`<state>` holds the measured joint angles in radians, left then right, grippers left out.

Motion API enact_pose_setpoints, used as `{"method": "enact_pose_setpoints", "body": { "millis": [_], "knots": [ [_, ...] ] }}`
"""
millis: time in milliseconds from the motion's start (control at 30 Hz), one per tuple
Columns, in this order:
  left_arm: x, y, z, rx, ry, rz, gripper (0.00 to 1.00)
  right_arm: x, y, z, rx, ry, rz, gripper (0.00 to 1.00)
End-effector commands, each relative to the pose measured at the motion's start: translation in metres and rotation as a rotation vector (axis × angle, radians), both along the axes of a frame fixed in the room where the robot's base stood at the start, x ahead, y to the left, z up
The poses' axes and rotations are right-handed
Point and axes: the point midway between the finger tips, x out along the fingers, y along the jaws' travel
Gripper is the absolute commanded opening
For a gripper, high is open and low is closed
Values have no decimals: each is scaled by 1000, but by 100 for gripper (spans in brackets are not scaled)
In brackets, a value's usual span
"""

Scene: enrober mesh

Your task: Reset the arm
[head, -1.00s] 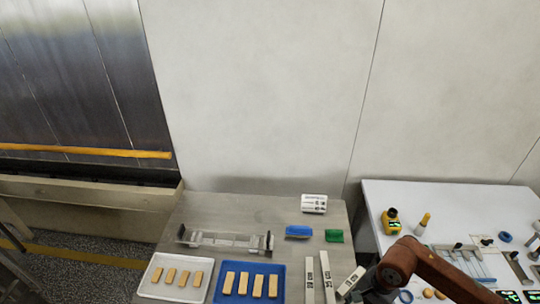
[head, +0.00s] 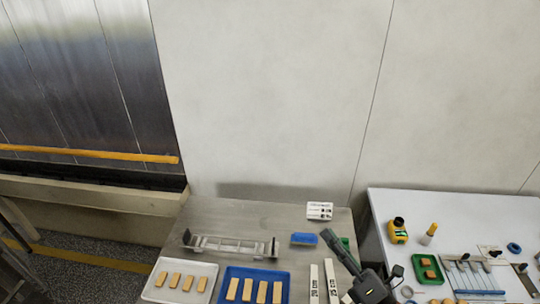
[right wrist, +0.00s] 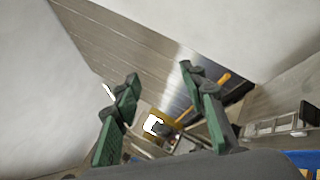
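My right gripper (head: 328,236) shows in the head view over the right part of the metal table (head: 240,214), pointing up and left. In the right wrist view my right gripper (right wrist: 160,74) has its two green fingers spread wide, with nothing between them. My left gripper is not in view.
A white tray (head: 150,291) and a blue tray (head: 222,293) hold tan bars. Two white strips (head: 314,284) (head: 331,281) stand out near my right gripper. A clear rack (head: 230,246) lies behind the trays. The white table (head: 400,198) at right holds several tools.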

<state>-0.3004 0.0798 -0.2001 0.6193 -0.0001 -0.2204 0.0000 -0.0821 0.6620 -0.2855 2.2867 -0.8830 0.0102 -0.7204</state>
Motion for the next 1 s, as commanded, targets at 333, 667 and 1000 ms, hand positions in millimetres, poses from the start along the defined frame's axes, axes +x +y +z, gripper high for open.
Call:
{"method": "enact_pose_setpoints", "body": {
  "millis": [333, 667, 1000],
  "knots": [
    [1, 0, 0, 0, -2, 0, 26, 10, -190, -152, 941, 671, -559, 39],
    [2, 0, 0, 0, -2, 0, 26, -108, -229, -328, 1537, 1148, -1024, 39],
    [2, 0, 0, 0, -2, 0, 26, -209, -202, -399, 1804, 1411, -1325, 39]
  ]
}}
